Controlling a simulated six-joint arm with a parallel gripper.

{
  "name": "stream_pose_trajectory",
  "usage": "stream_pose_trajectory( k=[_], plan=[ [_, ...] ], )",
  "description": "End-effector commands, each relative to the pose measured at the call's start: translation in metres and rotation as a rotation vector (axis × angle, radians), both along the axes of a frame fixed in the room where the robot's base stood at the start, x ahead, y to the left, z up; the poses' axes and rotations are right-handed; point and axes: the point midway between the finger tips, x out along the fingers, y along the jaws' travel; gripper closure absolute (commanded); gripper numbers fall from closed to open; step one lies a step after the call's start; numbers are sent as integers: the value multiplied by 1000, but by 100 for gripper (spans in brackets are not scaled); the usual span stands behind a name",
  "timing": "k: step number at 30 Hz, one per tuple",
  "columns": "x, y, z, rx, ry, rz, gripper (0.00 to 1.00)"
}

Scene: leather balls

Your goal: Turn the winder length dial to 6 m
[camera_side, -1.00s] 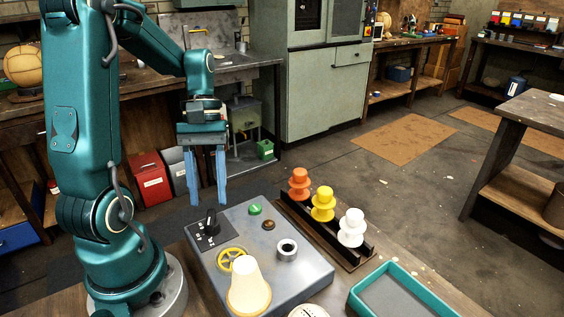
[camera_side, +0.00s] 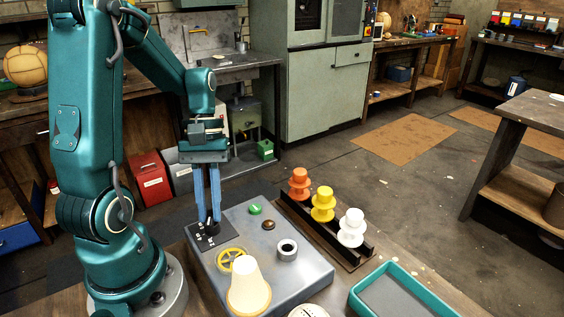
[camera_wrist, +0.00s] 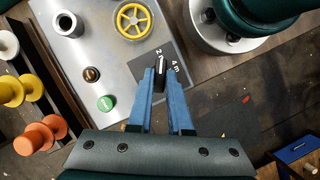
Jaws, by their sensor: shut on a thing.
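The winder length dial, a black knob (camera_wrist: 160,76), sits on a dark plate (camera_side: 207,240) at the left corner of the grey winder box (camera_side: 290,262). White marks stand around it; "2" and "4 m" are readable in the wrist view, and the other marks are hidden or too small.
On the box are a green button (camera_side: 255,209), a brown button (camera_side: 268,225), a yellow handwheel (camera_side: 231,260), a grey tube (camera_side: 287,250) and a cream cone (camera_side: 248,287). A rack beside it holds orange (camera_side: 300,184), yellow (camera_side: 323,203) and white (camera_side: 351,227) spools. A teal tray (camera_side: 402,290) stands at front right.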

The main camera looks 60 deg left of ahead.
Motion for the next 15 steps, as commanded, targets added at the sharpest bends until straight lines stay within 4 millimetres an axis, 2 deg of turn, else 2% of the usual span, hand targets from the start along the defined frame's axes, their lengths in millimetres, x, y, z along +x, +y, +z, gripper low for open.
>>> stream_pose_trajectory(
  k=[8, 15],
  plan=[
    [1, 0, 0, 1, 0, -104, 100],
    [2, -2, 0, -1, 1, -298, 100]
  ],
)
